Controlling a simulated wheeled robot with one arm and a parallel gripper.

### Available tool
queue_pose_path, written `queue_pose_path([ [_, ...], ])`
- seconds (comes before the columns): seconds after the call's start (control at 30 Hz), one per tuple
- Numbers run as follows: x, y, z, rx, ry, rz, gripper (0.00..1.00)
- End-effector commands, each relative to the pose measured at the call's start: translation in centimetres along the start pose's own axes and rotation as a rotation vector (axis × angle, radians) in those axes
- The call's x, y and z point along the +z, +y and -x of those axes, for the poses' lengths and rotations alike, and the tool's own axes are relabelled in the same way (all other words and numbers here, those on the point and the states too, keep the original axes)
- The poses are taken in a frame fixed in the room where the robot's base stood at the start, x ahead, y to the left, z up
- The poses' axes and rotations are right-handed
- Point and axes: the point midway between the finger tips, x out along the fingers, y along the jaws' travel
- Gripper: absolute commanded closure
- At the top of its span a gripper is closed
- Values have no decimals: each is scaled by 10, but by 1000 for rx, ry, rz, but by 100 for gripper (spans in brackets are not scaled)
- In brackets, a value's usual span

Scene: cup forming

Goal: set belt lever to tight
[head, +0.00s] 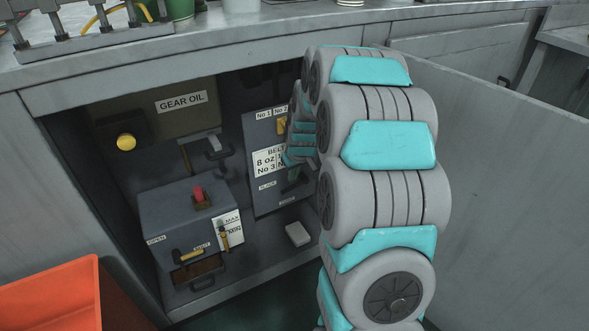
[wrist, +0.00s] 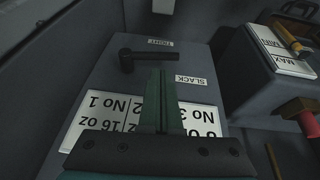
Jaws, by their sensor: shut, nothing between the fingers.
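The belt lever (wrist: 170,57) is a black handle on a dark grey panel, seen upside down in the wrist view. Its bar runs across the picture from a thicker left end. The TIGHT label (wrist: 160,42) is just above the bar, and the SLACK label (wrist: 190,80) is just below its right part. My gripper (wrist: 163,75) is shut and empty, its green fingers pointing at the bar from below in the picture. I cannot tell whether they touch it. In the head view, the belt panel (head: 262,132) is partly hidden by my arm.
The panel stands inside an open cabinet. A grey box (head: 175,215) with a red knob (head: 198,193) and a yellow-handled lever (head: 188,255) is to its left. A small white block (head: 298,234) lies on the cabinet floor. A cabinet door (head: 500,170) stands at the right.

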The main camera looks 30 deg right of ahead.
Motion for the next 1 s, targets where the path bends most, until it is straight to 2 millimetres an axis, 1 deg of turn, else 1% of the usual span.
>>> queue_pose_path([
  [0.03, 1, 0, -9, -1, -4, 0, 100],
  [0.13, 2, -1, -26, -3, -7, 0, 100],
  [0.33, 0, -1, -46, -1, -2, -1, 100],
  [0.47, 1, -1, -51, -1, -2, -1, 100],
  [1.0, 2, -2, -53, 27, -2, 12, 100],
])
